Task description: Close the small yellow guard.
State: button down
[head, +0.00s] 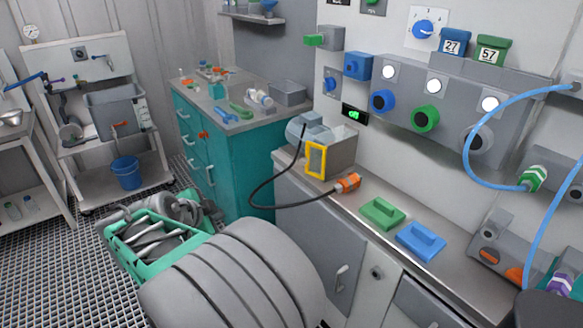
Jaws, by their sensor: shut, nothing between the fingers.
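The small yellow guard (309,162) is an upright yellow frame with a see-through middle. It stands at the front of a grey box (342,152) on the near-left end of the steel counter, below the wall panel. The frame is at the box's left front corner; I cannot tell how far it stands from the box's face. My gripper is not in view. A large grey segmented body (235,275), apparently my arm, fills the bottom middle.
An orange connector (347,182) with a black cable lies right of the guard. Green (382,213) and blue (420,240) blocks lie on the counter. A teal cabinet (235,155) stands left. A green crate (158,254) of grey parts is at lower left. Blue hoses hang right.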

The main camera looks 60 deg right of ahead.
jog(key=s+d+r+m+g+h, duration=0.2)
jog(key=s+d+m, duration=0.1)
jog(key=d+m, duration=0.3)
jog(key=m+g+h, duration=0.3)
jog(key=m, duration=0.3)
send_near(301, 163)
jog(key=x, duration=0.6)
jog(key=shift+s+d+p, duration=0.15)
jog(key=shift+d+p, duration=0.1)
jog(key=shift+p, duration=0.15)
